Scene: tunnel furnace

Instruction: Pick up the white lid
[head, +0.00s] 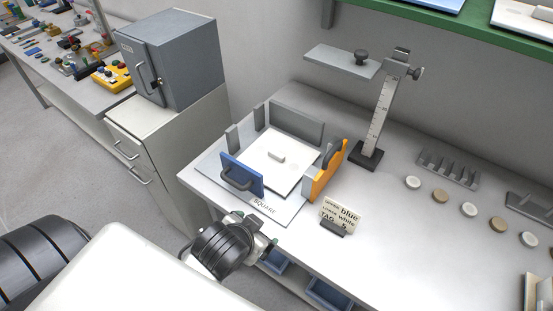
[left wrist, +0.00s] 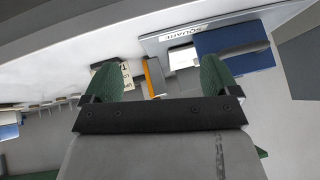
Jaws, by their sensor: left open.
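The white lid (head: 285,165) is a flat square with a small raised handle in its middle. It lies inside a grey-walled square frame on the bench, between a blue panel (head: 237,178) with a handle and an orange panel (head: 326,175) with a black handle. My left gripper (head: 256,227) is in front of the bench's near edge, apart from the lid. In the left wrist view its green fingers (left wrist: 160,72) are spread and empty. That view also shows the blue panel (left wrist: 235,45) and orange panel (left wrist: 154,78). My right gripper is not in view.
A label plate (head: 262,208) reads SQUARE. A tag card (head: 341,216) stands right of it. A measuring stand (head: 385,110) with a grey arm rises behind. Several discs and a rack (head: 448,168) lie at right. A grey cabinet (head: 172,60) stands at left.

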